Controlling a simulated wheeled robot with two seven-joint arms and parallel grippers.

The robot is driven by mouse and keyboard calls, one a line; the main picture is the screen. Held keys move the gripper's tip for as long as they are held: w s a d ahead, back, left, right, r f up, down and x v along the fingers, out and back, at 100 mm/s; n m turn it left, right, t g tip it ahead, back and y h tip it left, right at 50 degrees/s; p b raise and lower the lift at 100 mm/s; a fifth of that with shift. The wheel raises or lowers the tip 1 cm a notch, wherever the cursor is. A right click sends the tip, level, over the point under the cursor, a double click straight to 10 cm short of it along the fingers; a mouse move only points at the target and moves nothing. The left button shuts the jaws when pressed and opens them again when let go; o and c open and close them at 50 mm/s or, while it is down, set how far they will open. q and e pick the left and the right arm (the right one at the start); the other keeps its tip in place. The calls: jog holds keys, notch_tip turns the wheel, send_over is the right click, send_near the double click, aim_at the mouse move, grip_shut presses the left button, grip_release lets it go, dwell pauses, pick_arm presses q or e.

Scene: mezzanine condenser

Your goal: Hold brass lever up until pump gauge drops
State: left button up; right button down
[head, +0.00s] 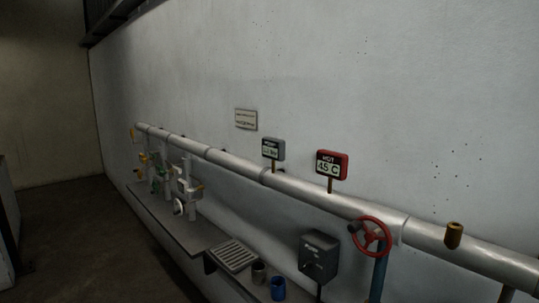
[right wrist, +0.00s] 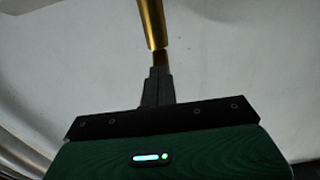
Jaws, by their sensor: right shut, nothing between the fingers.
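In the right wrist view my right gripper (right wrist: 160,72) is shut, with its dark fingertips together and empty. A brass rod (right wrist: 151,24), which looks like the lever, comes down from the top edge to just beyond the fingertips. I cannot tell which brass part there is the lever. My left gripper is out of view.
A pale pipe (head: 335,200) runs along the white wall. On or near it are a red "HOT 45 C" sign (head: 332,164), a red handwheel (head: 371,236), a brass stub (head: 453,235) and valves (head: 186,186). Below are a grey box (head: 318,256), a grate (head: 232,256) and a blue cup (head: 278,288).

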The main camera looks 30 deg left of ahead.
jog(key=shift+f+b, duration=2.25)
jog(key=shift+f, duration=0.9)
jog(key=v, duration=1)
